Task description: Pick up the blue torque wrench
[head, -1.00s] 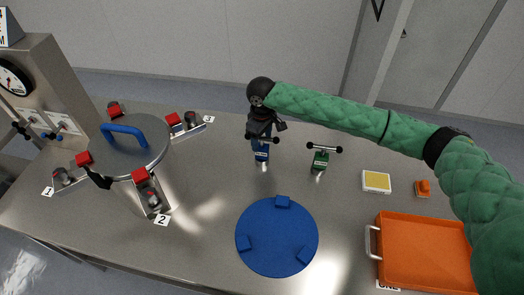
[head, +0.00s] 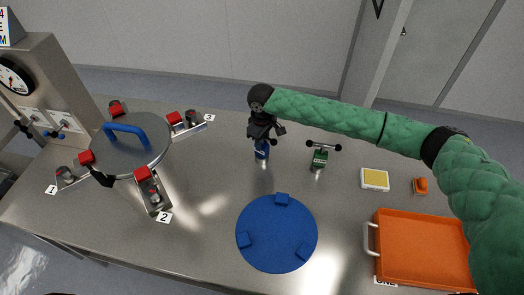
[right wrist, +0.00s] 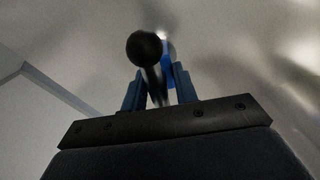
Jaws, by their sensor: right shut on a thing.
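The blue torque wrench (head: 262,151) stands upright on the steel table, with a blue body and a dark crossbar ending in black balls. My right gripper (head: 264,136) is over its top and shut on the crossbar. In the right wrist view, the two fingers (right wrist: 159,88) sit either side of the wrench's bar, with a black ball end (right wrist: 145,48) close to the camera and a bit of blue behind. The gripper hides part of the crossbar in the head view. I cannot tell whether the wrench's base is off the table. My left gripper is out of view.
A green torque wrench (head: 320,158) stands close on the right. A blue disc (head: 277,235) lies in front. The lidded vessel (head: 130,150) with red-topped clamps is left. A yellow-topped box (head: 375,179), an orange item (head: 420,186) and an orange tray (head: 425,250) are right.

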